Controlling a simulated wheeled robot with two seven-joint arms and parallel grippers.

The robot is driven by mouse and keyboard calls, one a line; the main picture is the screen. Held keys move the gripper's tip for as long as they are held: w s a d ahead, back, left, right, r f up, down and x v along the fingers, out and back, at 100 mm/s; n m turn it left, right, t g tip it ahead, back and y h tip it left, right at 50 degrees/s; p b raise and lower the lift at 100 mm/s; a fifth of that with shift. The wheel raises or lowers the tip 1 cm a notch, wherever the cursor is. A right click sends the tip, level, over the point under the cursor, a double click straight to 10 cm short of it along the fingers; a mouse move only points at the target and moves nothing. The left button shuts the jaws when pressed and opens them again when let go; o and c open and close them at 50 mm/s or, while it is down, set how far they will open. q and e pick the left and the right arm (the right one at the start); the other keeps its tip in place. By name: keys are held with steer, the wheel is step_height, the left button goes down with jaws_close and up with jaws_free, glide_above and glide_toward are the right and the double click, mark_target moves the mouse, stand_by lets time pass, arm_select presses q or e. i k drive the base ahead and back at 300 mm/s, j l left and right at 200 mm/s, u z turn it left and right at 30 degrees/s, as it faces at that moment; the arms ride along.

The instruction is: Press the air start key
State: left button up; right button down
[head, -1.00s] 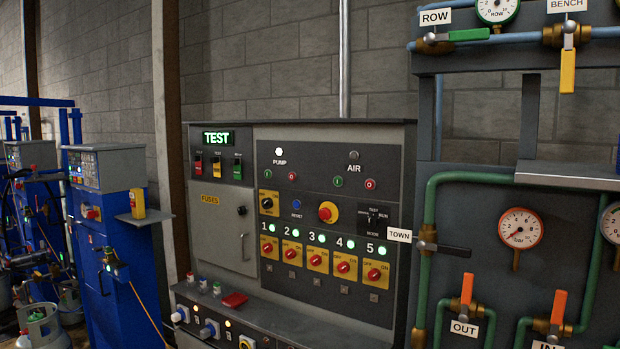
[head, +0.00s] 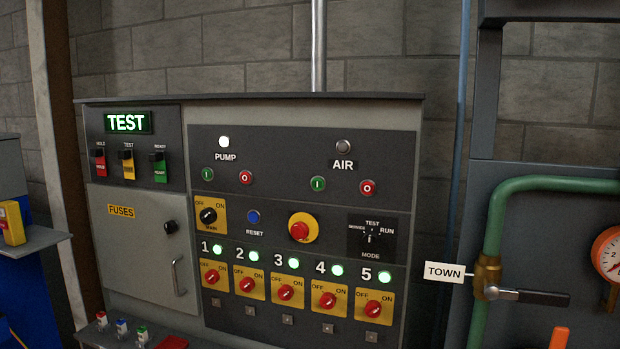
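The air start key is the green button marked "I" (head: 318,184) under the AIR label (head: 343,165) on the dark control panel. The red "O" button (head: 367,188) sits to its right. The AIR lamp (head: 343,146) above is grey and unlit. To the left, the PUMP lamp (head: 224,142) is lit white, with a green "I" button (head: 207,174) and a red "O" button (head: 245,177) below it. Neither of my grippers shows in the head view.
A red emergency knob (head: 300,230) on a yellow plate and a blue RESET button (head: 253,217) lie below. Several red rotary switches line the lower panel under green lamps. A TOWN valve with a black lever (head: 530,297) is at the right. The space before the panel looks clear.

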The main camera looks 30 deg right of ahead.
mark_target(318, 183)
steer(key=i+j+z, duration=0.2)
steer(key=i+z, duration=0.3)
steer(key=i+j+z, duration=0.5)
steer(key=k+l, duration=0.05)
steer(key=l, duration=0.05)
